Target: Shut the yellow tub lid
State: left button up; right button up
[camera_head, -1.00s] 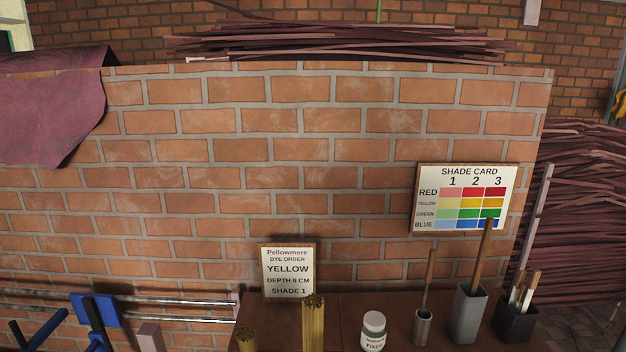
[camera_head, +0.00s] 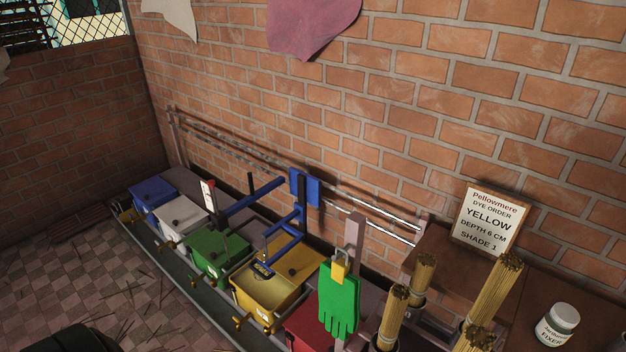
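The yellow tub (camera_head: 252,309) stands in a row of coloured tubs along the wall, between the green tub and the red tub. A yellow panel with a dark knob, seemingly its lid (camera_head: 305,259), lies tilted back behind the tub, toward the wall. The tub's top looks open, with a yellowish inside partly visible. A blue frame (camera_head: 283,232) on the rails reaches over this area and hides part of the tub's back edge. Neither of my grippers is in view.
The blue tub (camera_head: 152,190), white tub (camera_head: 172,229), green tub (camera_head: 206,264) and red tub (camera_head: 302,335) share the row, with brass taps along the front. A green glove (camera_head: 339,300) hangs right of the yellow tub. An order sign (camera_head: 490,220) reads YELLOW. Tiled floor (camera_head: 110,285) lies in front.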

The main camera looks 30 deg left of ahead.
aim_at(296, 266)
jog(key=u, duration=1.3)
